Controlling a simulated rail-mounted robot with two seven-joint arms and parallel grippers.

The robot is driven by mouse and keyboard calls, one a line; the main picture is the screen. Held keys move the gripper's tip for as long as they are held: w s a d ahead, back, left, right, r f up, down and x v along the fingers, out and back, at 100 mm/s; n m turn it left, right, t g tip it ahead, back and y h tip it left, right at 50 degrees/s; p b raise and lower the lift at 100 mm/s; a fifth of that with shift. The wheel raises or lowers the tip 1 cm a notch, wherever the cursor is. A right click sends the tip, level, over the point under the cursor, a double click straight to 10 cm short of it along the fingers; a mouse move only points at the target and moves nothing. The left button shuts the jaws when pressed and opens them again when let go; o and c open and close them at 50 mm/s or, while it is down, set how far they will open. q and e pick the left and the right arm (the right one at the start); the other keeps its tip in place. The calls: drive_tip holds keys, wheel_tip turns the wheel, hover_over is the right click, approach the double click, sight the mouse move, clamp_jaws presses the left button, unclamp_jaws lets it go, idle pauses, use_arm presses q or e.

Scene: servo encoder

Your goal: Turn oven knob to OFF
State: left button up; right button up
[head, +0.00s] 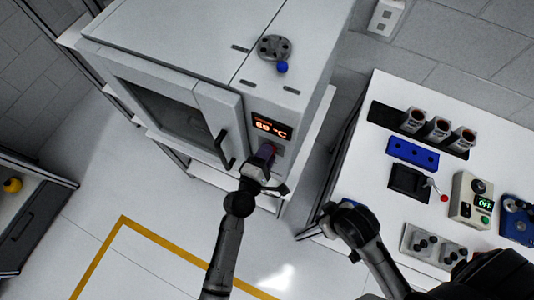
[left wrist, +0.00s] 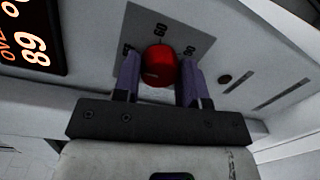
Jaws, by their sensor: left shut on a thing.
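The oven (head: 165,45) is a large white box with a windowed door and a dark handle. Its knob (left wrist: 160,66) is red and sits on a grey dial plate (left wrist: 190,28) with printed numbers around it. My left gripper (head: 267,150) is at the oven's front panel, just under the display. In the left wrist view its two purple fingers (left wrist: 160,78) are on either side of the knob, shut on it. In the head view the gripper hides the knob. The end of my right arm (head: 335,214) is beside the right-hand table, its fingers unclear.
The oven display (head: 271,127) glows orange with a °C reading. A white table (head: 350,155) at right carries metal cylinders, a blue block (head: 412,152) and a control box (head: 471,199). A round fitting with a blue ball (head: 282,67) is on the oven top.

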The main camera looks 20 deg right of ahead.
use_arm(q)
drive_tip(key=o, duration=0.9)
drive_tip(key=shift+b+v, duration=0.3)
drive_tip(key=shift+v, duration=6.6)
